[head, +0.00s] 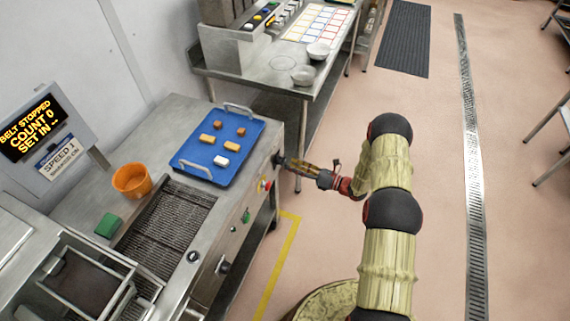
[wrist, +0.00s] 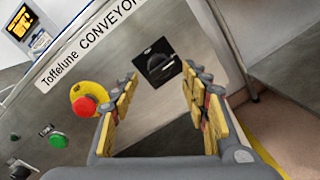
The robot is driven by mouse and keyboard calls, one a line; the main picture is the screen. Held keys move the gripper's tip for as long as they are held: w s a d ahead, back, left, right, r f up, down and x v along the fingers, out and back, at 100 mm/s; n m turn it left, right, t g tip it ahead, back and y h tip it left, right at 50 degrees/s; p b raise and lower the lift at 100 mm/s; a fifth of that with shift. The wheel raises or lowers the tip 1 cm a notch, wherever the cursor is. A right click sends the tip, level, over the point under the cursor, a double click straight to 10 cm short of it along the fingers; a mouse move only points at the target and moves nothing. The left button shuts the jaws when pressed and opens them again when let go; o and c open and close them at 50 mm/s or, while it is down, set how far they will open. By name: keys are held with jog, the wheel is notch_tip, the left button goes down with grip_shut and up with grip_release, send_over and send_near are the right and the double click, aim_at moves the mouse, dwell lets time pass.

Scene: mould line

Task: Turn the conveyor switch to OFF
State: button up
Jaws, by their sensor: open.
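The conveyor switch (wrist: 158,63) is a black rotary knob on a square black plate, on the metal panel beside the "CONVEYOR" label (wrist: 95,45) in the wrist view. In the head view the switch (head: 279,159) is a small dark shape at the panel's far end, partly hidden by my gripper (head: 293,163). In the wrist view my gripper (wrist: 163,86) is open and empty. Its fingers point at the panel, with the switch between and beyond the fingertips. I cannot tell whether they touch it. The knob's setting is too small to read.
A red emergency stop (wrist: 88,104) on a yellow base sits left of the switch, with a green button (wrist: 58,139) lower left. A display (head: 32,127) reads "BELT STOPPED COUNT 0". A blue tray (head: 190,165) holds several small pieces. Open floor lies right of my arm.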

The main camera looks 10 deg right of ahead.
aim_at(281, 160)
jog(key=shift+x, duration=2.05)
jog(key=shift+c, duration=0.2)
jog(key=shift+a, duration=0.1)
jog(key=c, duration=1)
